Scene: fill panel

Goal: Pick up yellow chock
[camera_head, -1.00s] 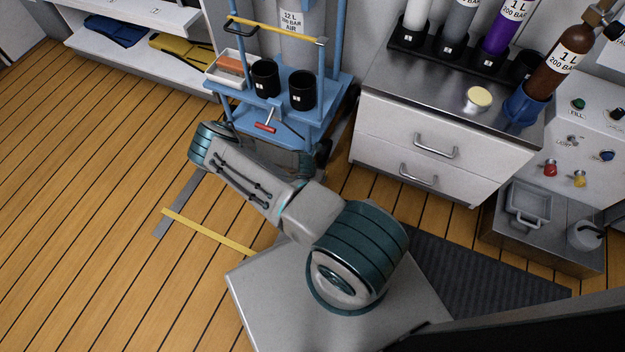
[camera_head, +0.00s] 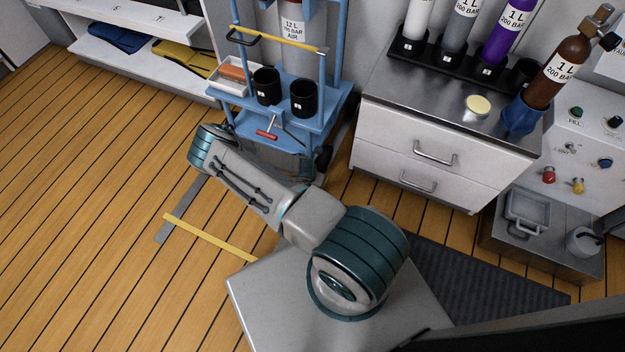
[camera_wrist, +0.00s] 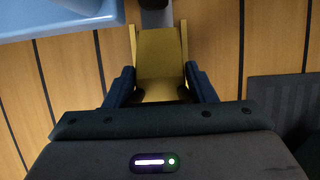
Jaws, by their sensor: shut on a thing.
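The yellow chock (camera_wrist: 160,55) shows in the wrist view, upper middle, between the two dark fingers of my gripper (camera_wrist: 162,85). My gripper is shut on it, one finger touching each side. The chock stands over the plank floor, close to a dark round part at the top edge that looks like a wheel. I cannot tell whether the chock still touches the floor. In the head view my arm hides the chock and my gripper, beside the lower part of the blue trolley (camera_head: 285,130).
A pale blue trolley edge (camera_wrist: 50,18) is at upper left in the wrist view. A white drawer cabinet (camera_head: 440,145) stands right of the trolley. A dark mat (camera_head: 480,275) lies before it. The plank floor (camera_head: 80,200) at left is clear.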

